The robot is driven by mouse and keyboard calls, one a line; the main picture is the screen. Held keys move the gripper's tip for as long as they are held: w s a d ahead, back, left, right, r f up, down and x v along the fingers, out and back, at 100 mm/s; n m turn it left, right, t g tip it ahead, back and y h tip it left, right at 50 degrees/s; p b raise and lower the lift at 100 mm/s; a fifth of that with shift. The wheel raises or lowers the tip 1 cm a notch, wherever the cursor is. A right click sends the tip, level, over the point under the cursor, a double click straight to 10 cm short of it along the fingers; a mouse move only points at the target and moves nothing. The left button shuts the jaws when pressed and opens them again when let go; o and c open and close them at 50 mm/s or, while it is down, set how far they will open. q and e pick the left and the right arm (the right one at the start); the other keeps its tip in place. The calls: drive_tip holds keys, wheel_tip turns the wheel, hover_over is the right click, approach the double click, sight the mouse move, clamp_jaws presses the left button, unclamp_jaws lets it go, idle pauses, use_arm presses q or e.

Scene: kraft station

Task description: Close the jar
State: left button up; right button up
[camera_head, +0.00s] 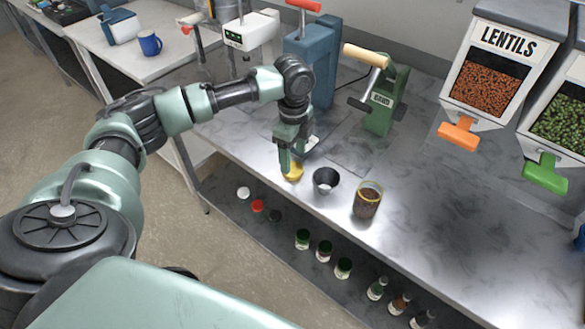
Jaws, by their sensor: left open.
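The jar (367,202) is clear glass with dark contents and a yellow rim. It stands upright on the metal table, and its top looks open. A yellow, lid-like piece (293,174) is at the fingertips of my left gripper (290,164), to the left of the jar. The gripper points down and is open, with its fingers around or just above this piece. The gripper partly hides the piece, so I cannot tell whether they touch. My right gripper is out of view.
A dark cup (326,181) stands between the yellow piece and the jar. A green press (383,100) and a blue machine (313,65) stand behind. A lentil dispenser (490,75) is at the right. Several small bottles stand on the lower shelf (330,285). The table right of the jar is clear.

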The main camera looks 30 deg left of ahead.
sight(293, 169)
use_arm(q)
wheel_tip(293, 169, down, 4)
drive_tip(key=shift+a+r+p, duration=0.1)
drive_tip(key=shift+r+p, duration=0.05)
drive_tip(key=shift+p, duration=0.35)
drive_tip(key=shift+f, duration=0.3)
drive_tip(key=c, duration=1.1)
drive_tip(key=shift+r, duration=0.15)
drive_tip(key=shift+r, duration=0.65)
wheel_tip(293, 169, up, 18)
drive_tip(key=b, duration=0.3)
drive_tip(key=shift+r, duration=0.25)
